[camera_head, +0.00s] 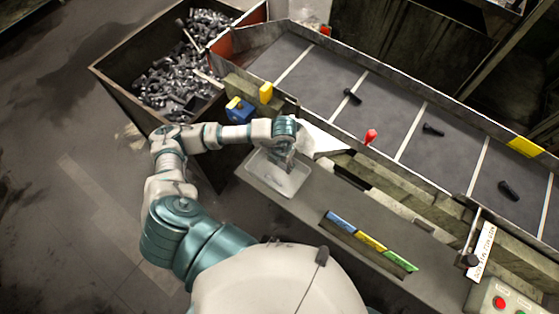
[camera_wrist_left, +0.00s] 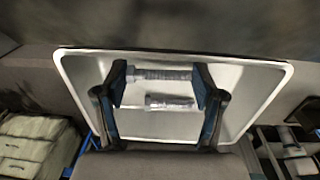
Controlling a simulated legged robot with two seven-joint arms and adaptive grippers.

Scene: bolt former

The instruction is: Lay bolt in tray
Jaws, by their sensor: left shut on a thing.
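The tray (camera_head: 262,184) is a pale, shallow, rounded rectangle on the grey ledge in front of the conveyor. It fills much of the left wrist view (camera_wrist_left: 262,78). My left gripper (camera_head: 284,164) points down over the tray. In the left wrist view its dark fingers (camera_wrist_left: 160,78) are shut on a grey threaded bolt (camera_wrist_left: 160,74), which lies across between them over the tray. A shorter grey bolt-like piece (camera_wrist_left: 170,102) shows below it in that picture; I cannot tell whether it lies on the tray floor. My right gripper is not in view.
Several dark bolts, one of them here (camera_head: 433,130), lie spaced along the conveyor (camera_head: 385,105). A bin (camera_head: 122,82) full of bolts stands at upper left. Coloured labels (camera_head: 370,241) line the ledge right of the tray.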

